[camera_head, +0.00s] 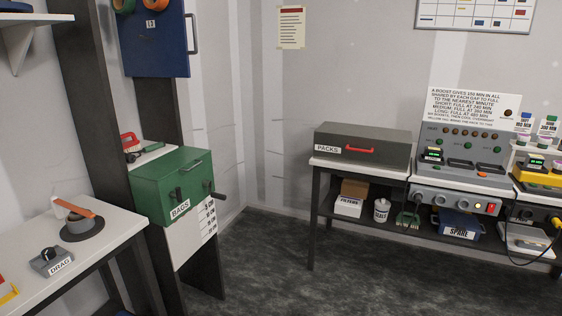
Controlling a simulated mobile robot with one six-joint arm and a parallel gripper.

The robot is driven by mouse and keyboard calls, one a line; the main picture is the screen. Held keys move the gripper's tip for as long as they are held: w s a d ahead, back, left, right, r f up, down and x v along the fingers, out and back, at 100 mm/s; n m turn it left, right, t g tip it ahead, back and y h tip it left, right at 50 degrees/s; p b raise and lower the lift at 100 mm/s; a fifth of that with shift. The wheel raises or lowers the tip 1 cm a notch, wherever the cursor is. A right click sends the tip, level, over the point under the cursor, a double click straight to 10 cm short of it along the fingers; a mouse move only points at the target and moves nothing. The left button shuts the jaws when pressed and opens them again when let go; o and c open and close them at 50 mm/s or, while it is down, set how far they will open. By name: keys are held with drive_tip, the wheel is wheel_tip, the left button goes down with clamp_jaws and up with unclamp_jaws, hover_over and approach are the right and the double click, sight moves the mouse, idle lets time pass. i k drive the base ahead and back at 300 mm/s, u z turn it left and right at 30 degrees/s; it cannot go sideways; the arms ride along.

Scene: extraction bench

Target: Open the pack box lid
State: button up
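The pack box (332,149) is a dark grey box labelled PACKS. It sits at the left end of the bench (316,163) along the back wall. Its lid (372,134) is shut, and a red bar handle (360,150) is on its front face. My gripper is not in view, so its state and its distance from the box do not show.
A green BAGS box (174,187) with dark handles stands at the left. A white table (98,250) at the lower left holds a DRAG unit (51,262). A charging panel (463,142) stands right of the pack box. The floor (262,262) between is clear.

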sight(385, 146)
drive_tip(key=u, duration=0.45)
drive_tip(key=i, duration=1.65)
drive_tip(key=u, duration=0.45)
